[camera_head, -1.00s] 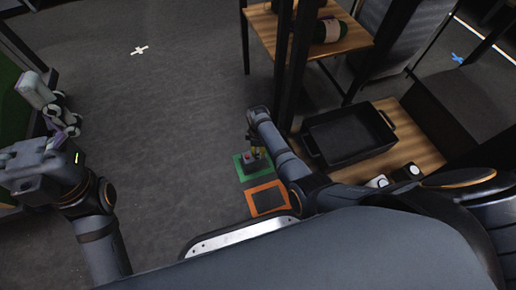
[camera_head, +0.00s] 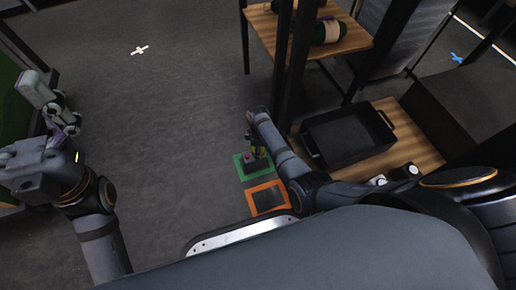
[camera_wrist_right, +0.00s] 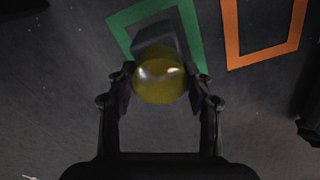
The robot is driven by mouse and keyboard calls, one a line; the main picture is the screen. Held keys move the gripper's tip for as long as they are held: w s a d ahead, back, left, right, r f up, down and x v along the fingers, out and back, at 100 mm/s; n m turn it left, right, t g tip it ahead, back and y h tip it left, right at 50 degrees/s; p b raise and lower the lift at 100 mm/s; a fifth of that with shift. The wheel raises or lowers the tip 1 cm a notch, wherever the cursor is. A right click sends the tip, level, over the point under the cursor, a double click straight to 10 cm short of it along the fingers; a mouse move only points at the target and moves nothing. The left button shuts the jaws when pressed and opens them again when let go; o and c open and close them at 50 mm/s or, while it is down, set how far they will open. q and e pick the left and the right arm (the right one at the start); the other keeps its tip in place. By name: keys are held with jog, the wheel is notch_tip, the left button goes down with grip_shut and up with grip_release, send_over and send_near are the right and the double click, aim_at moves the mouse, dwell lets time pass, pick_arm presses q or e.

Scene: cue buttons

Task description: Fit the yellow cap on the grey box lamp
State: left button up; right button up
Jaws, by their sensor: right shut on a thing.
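The yellow cap (camera_wrist_right: 160,84) is a shiny round dome between the two fingers of my right gripper (camera_wrist_right: 161,88), which is shut on it. In the head view my right gripper (camera_head: 257,150) is small and partly hidden by my arm. The grey box lamp (camera_wrist_right: 156,36) lies beyond the cap inside the green outline; the cap covers part of it in the wrist view. In the head view the box (camera_head: 250,165) shows a red spot on top. I cannot tell whether cap and box touch. My left gripper (camera_head: 66,125) is at the far left, its jaws unclear.
A green square outline (camera_head: 240,172) and an orange one (camera_head: 284,205) mark the floor. A black tray (camera_head: 349,157) sits on a low wooden surface (camera_head: 418,150) to the right. A wooden table (camera_head: 262,24) stands behind. Open floor lies left of the outlines.

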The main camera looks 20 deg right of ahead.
jog(key=shift+f+b, duration=0.3)
jog(key=shift+f, duration=0.25)
jog(key=o, duration=0.7)
jog(key=shift+c, duration=0.2)
